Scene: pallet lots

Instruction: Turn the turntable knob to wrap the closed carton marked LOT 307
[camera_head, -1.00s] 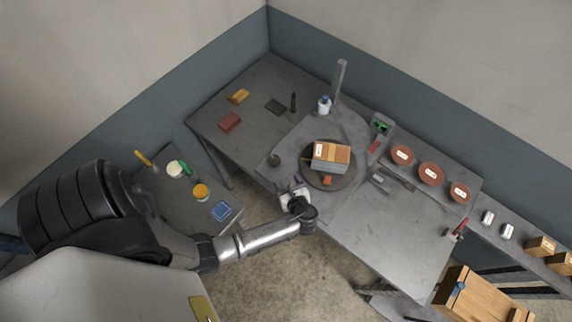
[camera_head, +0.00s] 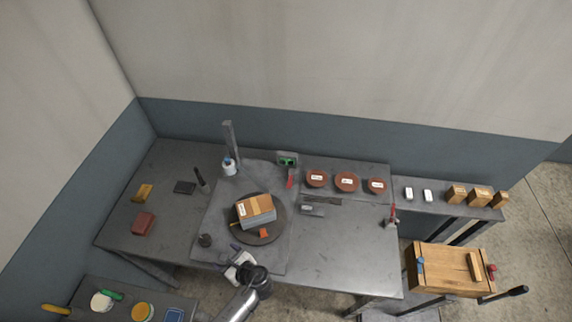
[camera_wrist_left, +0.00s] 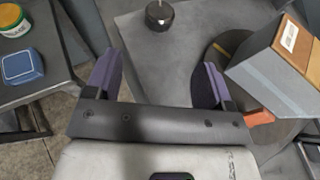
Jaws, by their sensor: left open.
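A brown carton (camera_head: 259,206) with grey lower sides sits closed on the dark round turntable (camera_head: 275,232); its white label is too small to read. The carton (camera_wrist_left: 270,75) and turntable edge (camera_wrist_left: 218,50) show at the right of the left wrist view. A dark round knob (camera_head: 205,240) stands on the grey plate left of the turntable, and at the top of the wrist view (camera_wrist_left: 159,17). My left gripper (camera_head: 237,254) is open and empty at the plate's front edge, apart from the knob, which lies ahead between its purple fingers (camera_wrist_left: 155,80). My right gripper is out of view.
Several brown discs (camera_head: 346,182) lie at the back right. An orange piece (camera_head: 263,233) lies by the carton's front. The table's right front (camera_head: 345,250) is clear.

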